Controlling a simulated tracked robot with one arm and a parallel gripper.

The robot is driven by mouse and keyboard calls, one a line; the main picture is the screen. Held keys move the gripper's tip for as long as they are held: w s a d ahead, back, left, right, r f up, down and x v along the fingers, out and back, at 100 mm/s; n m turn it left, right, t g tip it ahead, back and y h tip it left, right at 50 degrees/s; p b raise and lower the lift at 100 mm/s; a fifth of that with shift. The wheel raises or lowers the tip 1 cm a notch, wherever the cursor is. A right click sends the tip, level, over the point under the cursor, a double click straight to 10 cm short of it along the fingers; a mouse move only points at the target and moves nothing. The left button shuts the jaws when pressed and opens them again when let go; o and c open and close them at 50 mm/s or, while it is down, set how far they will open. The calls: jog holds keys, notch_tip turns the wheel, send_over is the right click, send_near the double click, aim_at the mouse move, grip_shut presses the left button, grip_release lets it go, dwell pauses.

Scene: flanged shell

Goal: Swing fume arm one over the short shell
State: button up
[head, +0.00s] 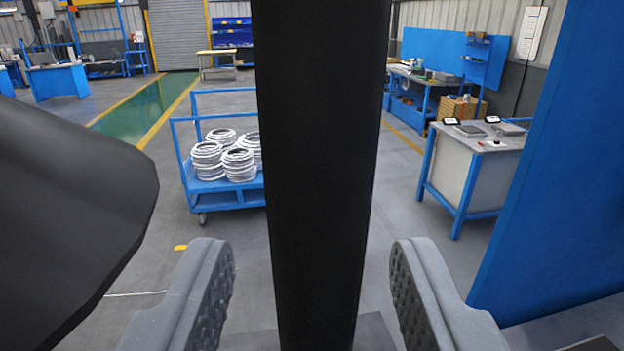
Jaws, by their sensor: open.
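My gripper (312,268) is open, with one grey ribbed finger low on each side of the picture. A wide black upright post (318,150) stands between the fingers, with a gap visible on both sides. It may be part of fume arm one, but I cannot tell for sure. A dark rounded shape (70,210) fills the lower left, close to the camera; I cannot tell whether it is a fume hood. I cannot make out the short shell in this view.
A blue cart (228,198) with stacked pale ringed parts (238,160) stands behind the post at left. A blue panel (540,170) rises close at right. A blue-framed bench (465,170) stands beyond it. Open grey floor lies between cart and bench.

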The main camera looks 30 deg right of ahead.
jog(key=shift+p+x, duration=0.4)
jog(key=shift+x, duration=0.9)
